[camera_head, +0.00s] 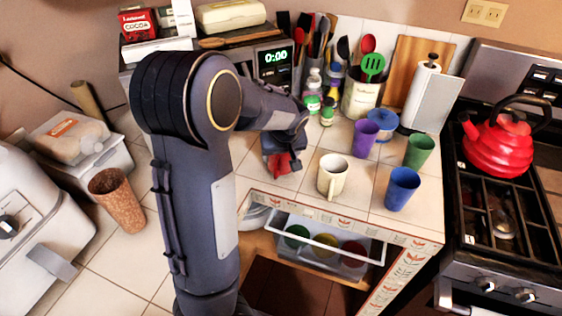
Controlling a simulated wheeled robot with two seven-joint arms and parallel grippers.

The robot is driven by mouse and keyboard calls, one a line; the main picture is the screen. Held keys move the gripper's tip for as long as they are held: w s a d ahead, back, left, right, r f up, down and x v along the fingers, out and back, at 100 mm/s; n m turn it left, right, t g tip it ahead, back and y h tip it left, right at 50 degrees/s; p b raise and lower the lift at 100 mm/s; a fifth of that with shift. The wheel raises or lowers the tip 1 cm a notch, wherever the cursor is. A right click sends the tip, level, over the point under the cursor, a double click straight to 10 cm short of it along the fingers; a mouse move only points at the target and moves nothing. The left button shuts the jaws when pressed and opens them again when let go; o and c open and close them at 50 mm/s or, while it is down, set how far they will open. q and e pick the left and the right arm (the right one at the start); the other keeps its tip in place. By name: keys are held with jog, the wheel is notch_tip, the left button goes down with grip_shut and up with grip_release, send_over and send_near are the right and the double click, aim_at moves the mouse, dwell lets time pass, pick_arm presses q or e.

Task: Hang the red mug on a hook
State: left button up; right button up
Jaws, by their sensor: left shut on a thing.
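A red thing, which I take for the red mug (280,165), shows low on the tiled counter, left of the cream mug. My left gripper (284,150) is shut on it. The gripper and forearm cover most of the mug, so I cannot tell whether it touches the counter or how its handle points. No hook can be made out in this view. My right gripper is not in view.
A cream mug (333,177), purple cup (365,138), blue cup (402,190) and green cup (419,151) stand close by on the right. A utensil crock (359,99) stands behind. An open drawer (324,242) juts out below. A red kettle (497,147) sits on the stove.

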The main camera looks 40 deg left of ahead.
aim_at(284, 157)
pick_arm(q)
jog(key=s+d+r, duration=0.1)
jog(key=r, duration=0.1)
jog(key=s+d+r, duration=0.1)
jog(key=r, duration=0.1)
jog(key=s+d+r, duration=0.1)
jog(key=shift+d+r, duration=0.35)
jog(key=shift+r, duration=0.05)
jog(key=s+d+r+b, duration=0.1)
jog(key=s+d+r, duration=0.3)
jog(key=s+d, duration=0.2)
jog(key=shift+s+d+r, duration=0.2)
jog(key=shift+s+d, duration=0.05)
jog(key=shift+d, duration=0.1)
